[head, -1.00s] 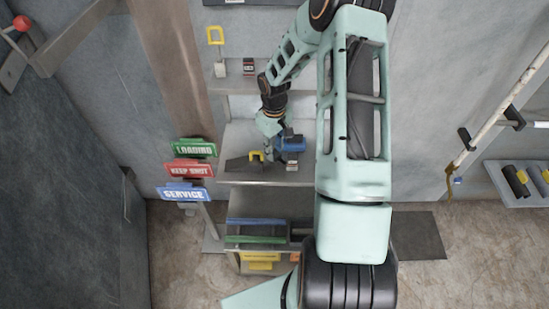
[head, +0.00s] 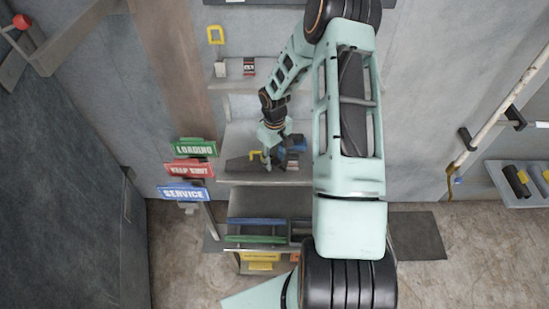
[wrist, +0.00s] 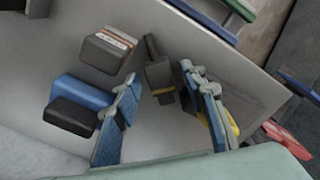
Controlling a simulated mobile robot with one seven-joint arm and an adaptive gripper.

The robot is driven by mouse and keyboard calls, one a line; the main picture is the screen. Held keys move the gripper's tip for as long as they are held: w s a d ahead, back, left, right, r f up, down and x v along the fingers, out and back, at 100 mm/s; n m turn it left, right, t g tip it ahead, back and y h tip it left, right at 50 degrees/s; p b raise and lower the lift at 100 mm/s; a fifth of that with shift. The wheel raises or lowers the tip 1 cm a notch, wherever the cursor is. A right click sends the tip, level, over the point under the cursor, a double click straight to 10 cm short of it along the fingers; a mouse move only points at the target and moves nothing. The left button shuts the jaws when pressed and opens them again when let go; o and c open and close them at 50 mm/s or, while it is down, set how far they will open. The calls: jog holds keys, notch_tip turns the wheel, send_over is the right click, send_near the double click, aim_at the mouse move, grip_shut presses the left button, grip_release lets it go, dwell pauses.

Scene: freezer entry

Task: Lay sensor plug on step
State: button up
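A small dark plug with a yellow band (wrist: 158,78), which looks like the sensor plug, lies on a grey shelf (wrist: 55,25) in the wrist view. My gripper (wrist: 160,73) is open, with one blue-padded finger on each side of the plug's line and a visible gap to both. I cannot tell how far the plug is below the fingertips. In the head view my gripper (head: 268,160) is down over the middle shelf (head: 240,178), and the plug cannot be made out there. Which surface is the step is not clear.
A blue and black block (wrist: 80,102) is close beside the left finger. A dark block with a white-red label (wrist: 108,48) lies beyond it. A yellow piece (wrist: 232,124) is partly hidden behind the right finger. Signs (head: 184,193) stand left of the shelves.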

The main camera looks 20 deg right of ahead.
aim_at(274, 161)
jog(key=shift+r, duration=0.1)
notch_tip(274, 161, up, 12)
dwell(0.6)
dwell(0.4)
